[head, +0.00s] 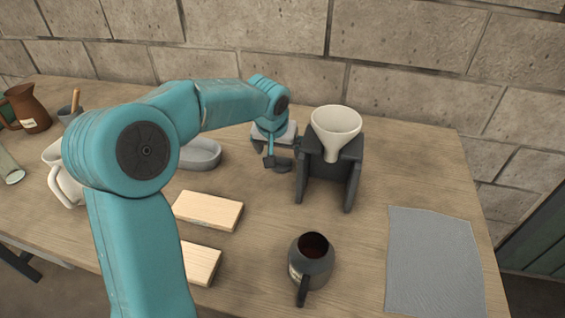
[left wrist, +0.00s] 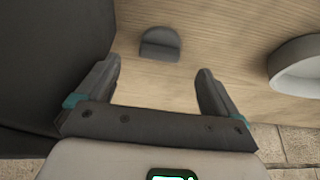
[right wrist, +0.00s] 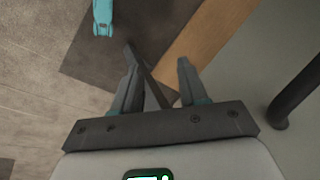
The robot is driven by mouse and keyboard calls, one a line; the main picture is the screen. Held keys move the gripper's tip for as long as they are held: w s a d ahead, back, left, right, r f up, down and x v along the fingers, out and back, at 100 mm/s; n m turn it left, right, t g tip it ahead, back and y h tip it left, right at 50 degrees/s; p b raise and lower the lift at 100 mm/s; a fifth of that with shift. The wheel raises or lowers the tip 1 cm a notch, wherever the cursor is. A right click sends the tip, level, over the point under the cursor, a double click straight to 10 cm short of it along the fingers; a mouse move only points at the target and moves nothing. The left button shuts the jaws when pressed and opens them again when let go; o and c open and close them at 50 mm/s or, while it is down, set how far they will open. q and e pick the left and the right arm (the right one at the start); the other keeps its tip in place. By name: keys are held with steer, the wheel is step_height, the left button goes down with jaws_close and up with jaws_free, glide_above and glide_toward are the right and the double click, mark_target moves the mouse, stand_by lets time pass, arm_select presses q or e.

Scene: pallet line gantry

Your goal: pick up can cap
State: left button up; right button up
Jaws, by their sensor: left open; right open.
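A small dark grey cap (left wrist: 160,43) lies on the wooden table, seen in the left wrist view just beyond the fingertips and between their lines. It also shows in the head view as a dark disc (head: 283,166) beside the gripper. My left gripper (left wrist: 158,82) is open and empty, and points down at the table with the cap ahead of it. In the head view this gripper (head: 277,155) is partly hidden by its own wrist. My right gripper (right wrist: 157,62) is open and empty, and does not show in the head view.
A dark stand (head: 328,180) holding a white funnel (head: 336,122) stands close right of the left gripper. A grey oval dish (head: 201,153) is left of it. Wooden blocks (head: 208,210), a dark mug (head: 312,262) and a grey mat (head: 432,260) lie nearer. The wall is behind.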

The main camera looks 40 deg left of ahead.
mark_target(281, 159)
arm_select(q)
steer(key=x, duration=0.5)
steer(key=shift+w+a+f, duration=0.15)
steer(key=shift+w+f, duration=0.15)
steer(key=shift+w, duration=0.05)
steer(key=shift+s+r, duration=0.1)
steer(key=shift+s, duration=0.05)
steer(key=c, duration=1.1)
